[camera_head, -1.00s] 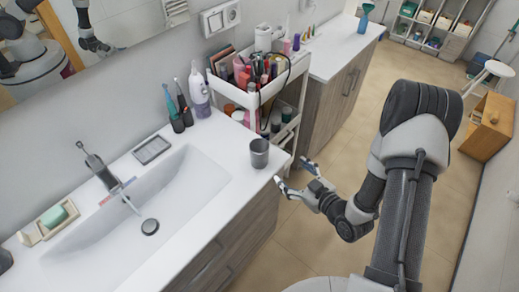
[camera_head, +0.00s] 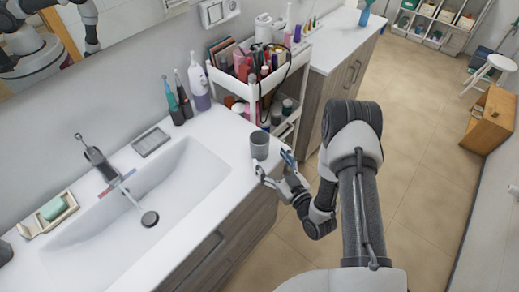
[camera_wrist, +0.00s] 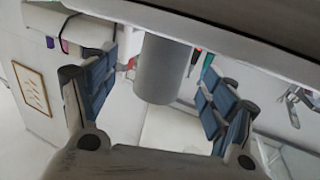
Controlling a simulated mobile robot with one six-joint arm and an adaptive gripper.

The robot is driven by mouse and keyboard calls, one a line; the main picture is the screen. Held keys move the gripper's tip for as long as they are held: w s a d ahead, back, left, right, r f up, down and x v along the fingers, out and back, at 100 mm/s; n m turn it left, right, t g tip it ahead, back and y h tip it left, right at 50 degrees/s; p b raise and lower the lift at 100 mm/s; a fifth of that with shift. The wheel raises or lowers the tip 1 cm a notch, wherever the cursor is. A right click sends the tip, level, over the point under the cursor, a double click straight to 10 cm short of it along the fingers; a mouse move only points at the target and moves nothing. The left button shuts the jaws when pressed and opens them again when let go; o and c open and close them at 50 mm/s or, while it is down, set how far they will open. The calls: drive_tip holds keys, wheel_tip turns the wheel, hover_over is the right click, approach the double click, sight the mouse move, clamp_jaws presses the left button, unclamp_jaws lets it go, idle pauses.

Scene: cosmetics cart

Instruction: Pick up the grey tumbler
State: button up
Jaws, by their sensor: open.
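The grey tumbler (camera_head: 259,146) stands upright on the right front corner of the white washbasin counter. In the wrist view the tumbler (camera_wrist: 163,70) appears between and beyond the two fingers, with space on both sides. My gripper (camera_head: 273,163) is open at the counter's edge, its fingers pointing at the tumbler from the front right. In the wrist view its blue-padded fingers (camera_wrist: 158,100) are spread wide and hold nothing. I cannot tell from these views whether the fingertips reach past the tumbler's near side.
The white cosmetics cart (camera_head: 228,82), full of bottles and brushes, stands just behind the tumbler. Toothbrushes (camera_head: 182,95) and a lilac bottle (camera_head: 199,90) stand by the wall. The basin (camera_head: 125,205) lies to the left. The floor (camera_head: 420,150) on the right is mostly clear.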

sight(255, 141)
drive_tip(key=b+x, duration=0.1)
drive_tip(key=x, duration=0.5)
drive_tip(key=shift+w+a, duration=0.2)
drive_tip(key=shift+a, duration=0.2)
drive_tip(key=shift+c, duration=0.5)
drive_tip(key=c, duration=1.1)
